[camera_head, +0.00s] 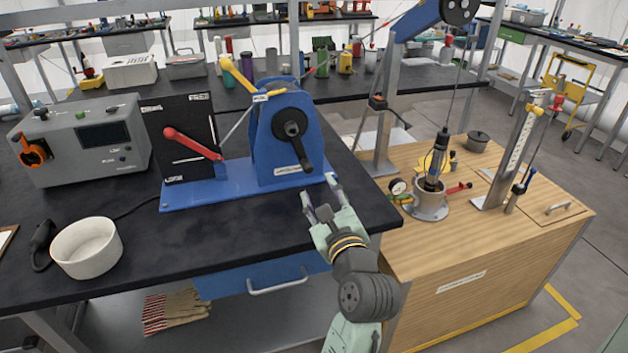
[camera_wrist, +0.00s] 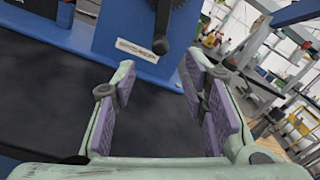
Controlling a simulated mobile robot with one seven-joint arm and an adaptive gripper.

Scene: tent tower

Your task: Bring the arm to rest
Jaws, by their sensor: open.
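My gripper (camera_head: 320,199) is open and empty above the front right part of the black bench top (camera_head: 240,240). Its fingers point toward the blue winch-like machine (camera_head: 287,140) with a dark crank handle (camera_head: 302,152). The fingertips are apart from the machine's blue base plate (camera_head: 245,185). In the wrist view the two purple-padded fingers (camera_wrist: 160,115) stand wide apart with nothing between them. The crank handle (camera_wrist: 162,25) and the labelled blue housing (camera_wrist: 130,35) show beyond them.
A white bowl (camera_head: 87,250) and a grey control box (camera_head: 82,140) stand on the left of the bench. To the right is a wooden-topped cabinet (camera_head: 470,245) with a metal flanged fitting (camera_head: 428,200) and a pressure gauge (camera_head: 398,187). The bench front is mostly clear.

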